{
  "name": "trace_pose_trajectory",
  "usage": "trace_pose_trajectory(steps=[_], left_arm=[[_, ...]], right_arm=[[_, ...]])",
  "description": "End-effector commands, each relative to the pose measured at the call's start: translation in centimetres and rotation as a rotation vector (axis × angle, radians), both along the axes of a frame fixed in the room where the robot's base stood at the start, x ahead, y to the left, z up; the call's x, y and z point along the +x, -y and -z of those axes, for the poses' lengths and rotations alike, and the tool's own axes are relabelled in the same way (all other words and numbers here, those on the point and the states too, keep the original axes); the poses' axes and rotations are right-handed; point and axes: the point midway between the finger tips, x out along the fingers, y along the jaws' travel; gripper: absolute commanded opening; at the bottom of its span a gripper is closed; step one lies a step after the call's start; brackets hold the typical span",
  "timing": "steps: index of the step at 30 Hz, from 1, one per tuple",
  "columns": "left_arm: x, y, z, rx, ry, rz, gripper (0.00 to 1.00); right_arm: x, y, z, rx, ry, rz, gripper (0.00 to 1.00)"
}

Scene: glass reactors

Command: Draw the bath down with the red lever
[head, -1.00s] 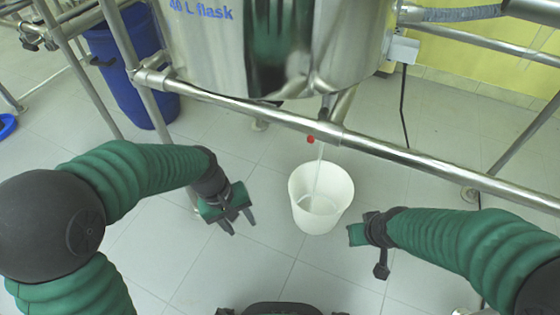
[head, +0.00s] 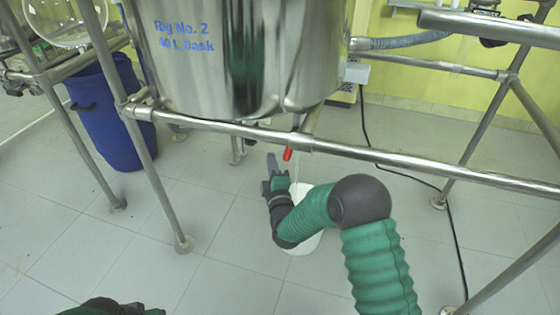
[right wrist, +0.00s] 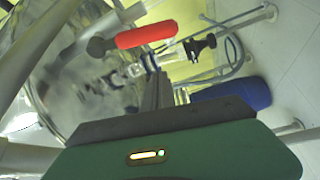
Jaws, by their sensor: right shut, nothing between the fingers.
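The bath is a shiny steel vessel (head: 205,60) marked "Rig No. 2 40 L flask", hung in a tube frame. The red lever (head: 288,154) sits under its rim, just below the front rail. It also shows in the right wrist view (right wrist: 146,34), ahead of the fingertips. My right gripper (head: 271,163) is shut and empty, just below and left of the lever; a gap shows between them in the wrist view. A white bucket (head: 308,242) stands on the floor below, largely hidden by my right arm. A pale strand hangs from the outlet towards it.
The steel front rail (head: 400,160) crosses above the gripper, with frame legs (head: 160,190) at both sides. A blue barrel (head: 100,110) stands at left. A black cable (head: 452,225) runs down the right. The floor at left front is clear.

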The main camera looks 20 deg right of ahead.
Motion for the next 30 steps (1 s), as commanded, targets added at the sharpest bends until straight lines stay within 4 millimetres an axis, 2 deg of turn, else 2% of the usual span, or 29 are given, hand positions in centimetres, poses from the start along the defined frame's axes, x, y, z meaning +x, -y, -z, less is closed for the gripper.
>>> trace_pose_trajectory(steps=[1,6,12,23,25,30], left_arm=[[0.0,0.0,1.2,0.0,0.0,-0.001,0.44],[0.1,0.0,3.0,0.0,-0.001,-0.001,0.44],[0.1,0.0,4.6,0.0,-0.001,-0.002,0.44],[0.0,0.0,4.6,0.0,-0.001,-0.002,0.44],[0.0,0.0,4.4,0.0,-0.001,-0.002,0.44],[0.1,0.0,2.1,0.0,-0.001,-0.002,0.44]], right_arm=[[1.1,0.2,0.5,0.002,0.004,0.003,0.0],[4.3,1.0,0.2,0.001,0.001,0.004,0.0],[2.8,3.6,0.6,0.001,-0.001,0.003,0.0],[2.5,4.0,0.4,0.001,-0.002,0.0,0.0],[2.4,4.1,0.3,-0.004,-0.005,-0.001,0.0],[1.7,5.2,0.2,-0.087,-0.062,-0.001,0.0]])
